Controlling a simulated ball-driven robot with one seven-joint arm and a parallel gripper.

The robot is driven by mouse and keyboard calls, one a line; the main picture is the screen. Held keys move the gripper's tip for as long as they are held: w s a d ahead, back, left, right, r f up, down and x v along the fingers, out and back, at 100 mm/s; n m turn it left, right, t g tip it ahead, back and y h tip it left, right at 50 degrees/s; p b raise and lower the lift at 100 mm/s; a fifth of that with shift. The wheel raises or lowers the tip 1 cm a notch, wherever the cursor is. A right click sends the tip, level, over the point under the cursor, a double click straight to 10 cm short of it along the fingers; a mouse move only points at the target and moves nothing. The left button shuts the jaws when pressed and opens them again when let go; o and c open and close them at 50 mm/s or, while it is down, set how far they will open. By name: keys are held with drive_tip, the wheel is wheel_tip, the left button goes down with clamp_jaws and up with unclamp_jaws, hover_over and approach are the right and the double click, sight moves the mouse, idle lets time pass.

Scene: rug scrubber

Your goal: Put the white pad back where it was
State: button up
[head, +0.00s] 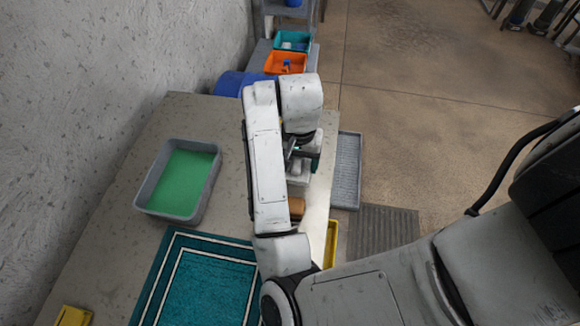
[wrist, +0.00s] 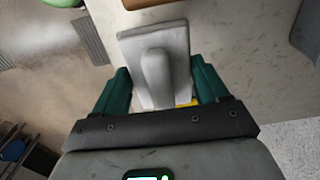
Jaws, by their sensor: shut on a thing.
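The white pad (wrist: 130,45) is a flat pale block with a raised handle, seen in the wrist view between the green fingers of my gripper (wrist: 158,75). The gripper is shut on it. In the head view my gripper (head: 303,156) is at the table's right edge, with the pale pad (head: 299,180) just below it, partly hidden by my arm. I cannot tell whether the pad touches the table.
The grey table (head: 112,208) holds a grey tray (head: 144,200) of green liquid and a teal rug (head: 205,285). A brown block (head: 297,207) and a yellow tray (head: 331,243) are near the right edge. Orange (head: 285,64) and teal (head: 292,40) bins stand beyond.

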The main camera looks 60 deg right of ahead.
drive_tip(key=w+f, duration=0.1)
drive_tip(key=w+d+f, duration=0.1)
drive_tip(key=w+f+p, duration=0.1)
drive_tip(key=f, duration=0.1)
drive_tip(key=shift+d, duration=0.25)
drive_tip(key=shift+f+p, duration=0.55)
drive_tip(key=shift+f, duration=1.1)
drive_tip(key=shift+f, duration=0.1)
drive_tip(key=o, duration=1.2)
wheel_tip(320, 180, up, 12)
drive_tip(key=shift+r, duration=0.15)
